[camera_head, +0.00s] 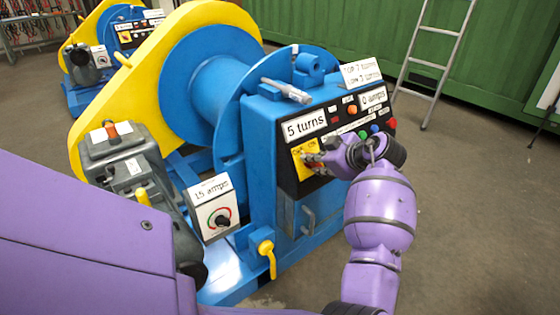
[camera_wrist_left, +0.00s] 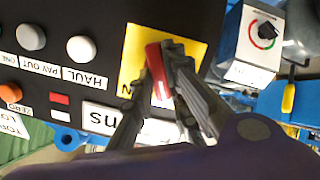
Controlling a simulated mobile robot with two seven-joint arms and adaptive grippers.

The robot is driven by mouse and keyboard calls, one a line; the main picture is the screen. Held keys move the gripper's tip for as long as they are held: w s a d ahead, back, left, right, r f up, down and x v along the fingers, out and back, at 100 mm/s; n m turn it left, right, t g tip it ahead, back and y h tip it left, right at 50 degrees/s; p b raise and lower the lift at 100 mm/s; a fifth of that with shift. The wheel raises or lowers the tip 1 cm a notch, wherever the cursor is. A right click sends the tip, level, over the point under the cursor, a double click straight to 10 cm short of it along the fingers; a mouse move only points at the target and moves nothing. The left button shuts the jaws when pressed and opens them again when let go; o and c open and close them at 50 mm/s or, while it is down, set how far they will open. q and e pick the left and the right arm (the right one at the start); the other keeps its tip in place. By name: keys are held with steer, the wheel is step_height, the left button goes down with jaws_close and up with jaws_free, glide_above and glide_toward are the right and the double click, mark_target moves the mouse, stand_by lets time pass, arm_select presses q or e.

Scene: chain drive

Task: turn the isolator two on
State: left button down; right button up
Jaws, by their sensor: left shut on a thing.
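The isolator's yellow plate (camera_head: 298,167) is on the black front panel of the near blue winch, under the "5 turns" display. In the wrist view the yellow plate (camera_wrist_left: 131,62) carries a red switch handle (camera_wrist_left: 154,62). My left gripper (camera_head: 313,160) is at this plate. In the wrist view its fingers (camera_wrist_left: 163,68) are closed on the red handle, which stands between them and is partly hidden by them. The handle's exact setting is hard to read because the fingers cover part of the plate. My right gripper is not in view.
A "5 turns" display (camera_head: 305,126) and a "0 amps" display (camera_head: 373,98) are on the panel, with several buttons beside my wrist. A "15 amps" box (camera_head: 213,206) with a dial stands at the lower left. A second winch (camera_head: 84,95) stands behind. A ladder (camera_head: 432,65) leans on the green container.

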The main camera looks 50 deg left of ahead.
arm_select(q)
steer(key=m+p, duration=0.2)
steer(key=shift+w+r+m+g, duration=0.1)
steer(key=shift+r+m+g, duration=0.2)
steer(key=shift+m, duration=0.1)
steer(key=m+p, duration=0.3)
steer(key=shift+w+f+g, duration=0.1)
steer(key=shift+w+g, duration=0.05)
steer(key=shift+g, duration=0.25)
steer(key=shift+m+p, duration=0.65)
steer(key=shift+m, duration=0.25)
steer(key=m, duration=0.1)
steer(key=m+g+p, duration=0.1)
steer(key=m, duration=0.1)
steer(key=shift+w+f, duration=0.15)
steer(key=shift+w, duration=0.05)
steer(key=shift+d+f+m+y+p, duration=0.1)
steer(key=shift+m+y+p, duration=0.2)
steer(key=shift+m+p, duration=0.6)
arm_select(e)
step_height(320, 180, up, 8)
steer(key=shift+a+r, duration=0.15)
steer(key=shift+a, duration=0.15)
arm_select(q)
steer(key=shift+m, duration=0.4)
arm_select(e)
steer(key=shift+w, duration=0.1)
